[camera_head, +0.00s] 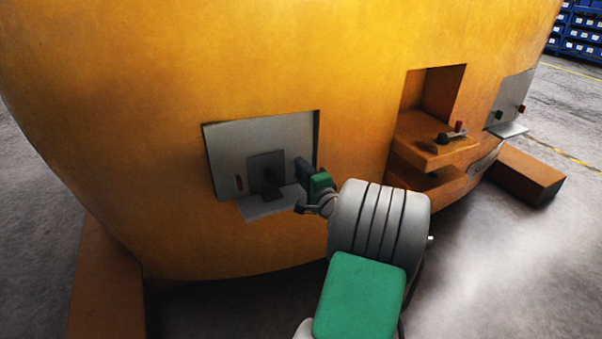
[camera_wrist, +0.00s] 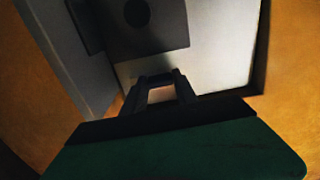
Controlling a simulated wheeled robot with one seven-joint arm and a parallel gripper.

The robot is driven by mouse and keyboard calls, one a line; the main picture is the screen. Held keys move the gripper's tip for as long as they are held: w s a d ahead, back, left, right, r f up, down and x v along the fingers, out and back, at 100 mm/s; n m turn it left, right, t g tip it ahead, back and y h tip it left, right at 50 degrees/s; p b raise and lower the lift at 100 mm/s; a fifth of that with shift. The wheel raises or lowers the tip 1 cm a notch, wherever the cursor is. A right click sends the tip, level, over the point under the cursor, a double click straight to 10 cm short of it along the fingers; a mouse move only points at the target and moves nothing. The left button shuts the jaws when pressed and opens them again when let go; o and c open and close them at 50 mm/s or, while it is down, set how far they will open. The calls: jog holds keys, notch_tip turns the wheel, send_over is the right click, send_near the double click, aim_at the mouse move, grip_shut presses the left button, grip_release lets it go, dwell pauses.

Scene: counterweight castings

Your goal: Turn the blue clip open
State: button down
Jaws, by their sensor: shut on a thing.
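My gripper (camera_head: 302,168) reaches into the right side of a pale recessed panel in the orange casting. In the wrist view, its two dark fingers (camera_wrist: 158,80) are close together at the panel, shut on a small dark part between the tips. That part lies where the blue clip would be, but the fingers and shadow hide most of it and no clear blue shows. A dark square plate (camera_head: 266,173) with a round dark spot stands in the panel to the left of the fingers. It also shows at the top of the wrist view (camera_wrist: 165,38).
The orange casting (camera_head: 270,60) fills most of the view. To the right are an orange shelf (camera_head: 430,150) with small knobs and another grey panel (camera_head: 512,95).

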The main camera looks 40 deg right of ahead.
dwell(0.3)
jog(key=c, duration=1)
grip_release()
jog(key=shift+o, duration=0.2)
jog(key=p+v, duration=0.1)
jog(key=v, duration=0.6)
jog(key=shift+s, duration=0.35)
jog(key=shift+a, duration=0.15)
